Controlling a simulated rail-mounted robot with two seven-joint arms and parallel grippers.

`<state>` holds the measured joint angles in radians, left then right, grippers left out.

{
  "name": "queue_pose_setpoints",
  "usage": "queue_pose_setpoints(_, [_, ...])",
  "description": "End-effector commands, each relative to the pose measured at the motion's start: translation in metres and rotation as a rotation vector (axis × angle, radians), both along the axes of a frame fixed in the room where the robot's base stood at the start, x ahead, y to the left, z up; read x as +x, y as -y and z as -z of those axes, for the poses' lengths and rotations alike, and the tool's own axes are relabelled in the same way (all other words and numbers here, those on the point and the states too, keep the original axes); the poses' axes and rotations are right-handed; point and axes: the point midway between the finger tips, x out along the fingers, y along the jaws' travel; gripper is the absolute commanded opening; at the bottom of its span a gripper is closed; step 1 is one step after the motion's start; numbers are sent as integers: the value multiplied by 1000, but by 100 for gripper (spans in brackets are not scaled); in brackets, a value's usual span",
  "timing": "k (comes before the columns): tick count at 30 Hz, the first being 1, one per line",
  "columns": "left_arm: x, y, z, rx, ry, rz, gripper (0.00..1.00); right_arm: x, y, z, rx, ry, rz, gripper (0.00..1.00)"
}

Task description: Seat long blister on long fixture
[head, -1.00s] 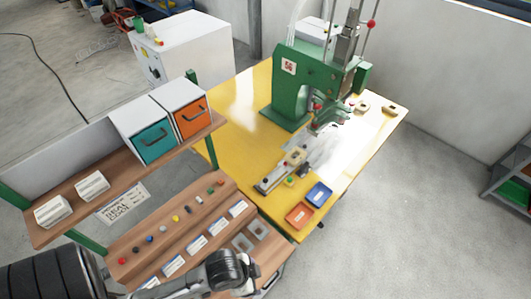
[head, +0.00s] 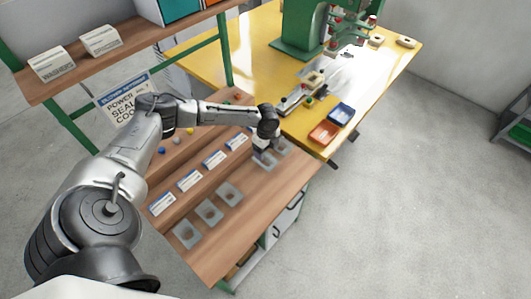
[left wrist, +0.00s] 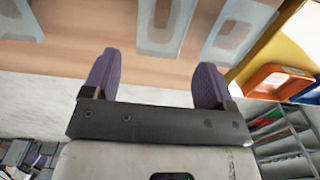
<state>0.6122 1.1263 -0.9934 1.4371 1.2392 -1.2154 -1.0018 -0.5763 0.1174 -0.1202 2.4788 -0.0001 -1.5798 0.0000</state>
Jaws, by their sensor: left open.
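My left gripper (head: 262,148) is over the front edge of the wooden bench, at the far-right blisters. In the left wrist view its two purple fingers (left wrist: 154,82) are spread apart with nothing between them. A clear blister with a long recess (left wrist: 166,25) lies beyond the fingertips, with another blister (left wrist: 240,28) to its right. In the head view a blister (head: 265,161) lies under the gripper, partly hidden by it. I cannot tell for sure which is the long one. A grey fixture rail (head: 293,103) sits on the yellow table. My right gripper is not in view.
Other blisters (head: 208,212) lie along the bench (head: 240,225) front, behind them white labelled cards (head: 190,180). An orange bin (head: 324,133) and a blue bin (head: 341,114) stand on the yellow table (head: 262,62), near the green press (head: 305,30).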

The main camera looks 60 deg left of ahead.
Motion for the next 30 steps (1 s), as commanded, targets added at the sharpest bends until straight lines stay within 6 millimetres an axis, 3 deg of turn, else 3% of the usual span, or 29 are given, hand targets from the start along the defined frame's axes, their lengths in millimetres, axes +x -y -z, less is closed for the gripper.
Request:
queue_pose_setpoints(3, [1, -10, 2, 3, 3, -8, 79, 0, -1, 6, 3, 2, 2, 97])
queue_pose_setpoints(11, [1, -10, 15, 3, 2, -8, 79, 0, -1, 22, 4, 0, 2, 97])
queue_pose_setpoints(21, [1, -10, 46, 3, 1, -10, 79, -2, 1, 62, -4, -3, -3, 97])
queue_pose_setpoints(30, [1, -10, 67, 2, 2, -10, 79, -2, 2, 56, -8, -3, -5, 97])
